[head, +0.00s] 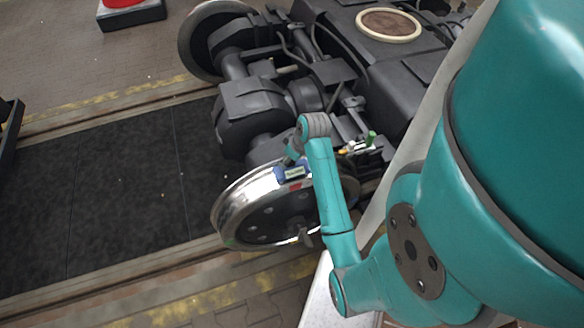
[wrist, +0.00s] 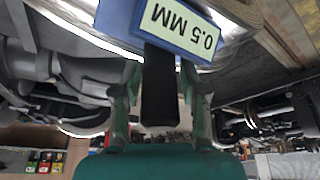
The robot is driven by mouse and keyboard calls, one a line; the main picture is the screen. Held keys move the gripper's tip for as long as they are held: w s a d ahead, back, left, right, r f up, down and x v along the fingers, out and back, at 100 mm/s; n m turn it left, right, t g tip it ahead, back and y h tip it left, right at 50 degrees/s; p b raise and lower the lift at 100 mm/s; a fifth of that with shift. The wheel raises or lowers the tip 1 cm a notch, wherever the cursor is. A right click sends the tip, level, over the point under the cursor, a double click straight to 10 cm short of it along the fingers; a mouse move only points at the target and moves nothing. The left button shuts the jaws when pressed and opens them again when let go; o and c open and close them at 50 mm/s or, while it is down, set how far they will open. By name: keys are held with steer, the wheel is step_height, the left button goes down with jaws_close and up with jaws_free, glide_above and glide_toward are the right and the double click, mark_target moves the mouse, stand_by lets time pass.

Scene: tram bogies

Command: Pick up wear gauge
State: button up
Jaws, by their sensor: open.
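The wear gauge (head: 293,173) is a blue block with a pale label, at the top of the shiny near wheel rim in the head view. In the wrist view the wear gauge (wrist: 190,22) is at the top, its "0.5 MM" label upside down. Its black handle (wrist: 160,90) points toward my gripper. My gripper (wrist: 161,85) is open, with one green finger on each side of the handle and visible gaps to both. In the head view my arm's wrist partly hides my gripper (head: 292,158) just above the gauge.
The near wheel (head: 230,212) belongs to a dark bogie (head: 395,82) standing on rails. Small coloured items (head: 360,145) lie on the bogie right of my wrist. A dark mat (head: 110,185) lies between the rails. A red-topped block (head: 130,12) stands at the upper left.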

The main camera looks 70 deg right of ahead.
steer(key=c, duration=0.8)
jaws_close()
steer(key=shift+r, duration=0.15)
